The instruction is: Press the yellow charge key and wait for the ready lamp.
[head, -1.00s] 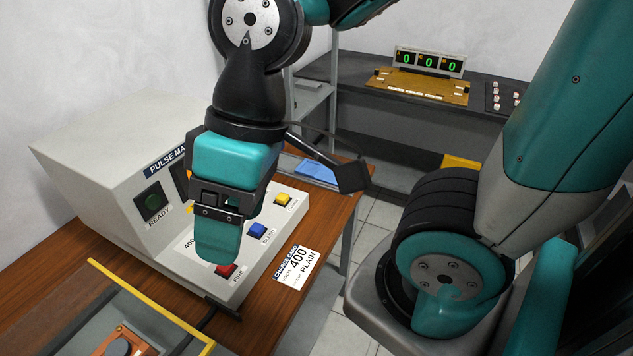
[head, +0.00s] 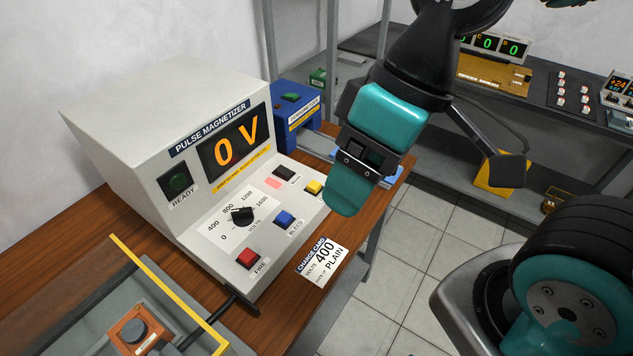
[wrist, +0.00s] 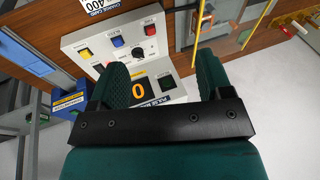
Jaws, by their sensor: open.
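The pulse magnetizer (head: 120,115) stands on the wooden bench, its display (head: 236,143) reading 0 V. The yellow key (head: 314,187) sits at the right of its sloped panel, just left of my gripper tip; it also shows in the wrist view (wrist: 84,53). The ready lamp (head: 177,182) is dark green and looks unlit. My gripper (head: 347,192) hangs over the bench's right side, apart from the key. In the wrist view my gripper (wrist: 160,85) has its two fingers spread with nothing between them. The dial (head: 242,215) points up and left, between 400 and 800.
A red FIRE key (head: 248,258) and a blue BLEED key (head: 283,219) share the panel. A charge card (head: 321,262) reading 400 volts, PLAIN, lies on the bench. A blue box (head: 296,112) stands behind. A yellow-edged fixture (head: 165,292) is at lower left.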

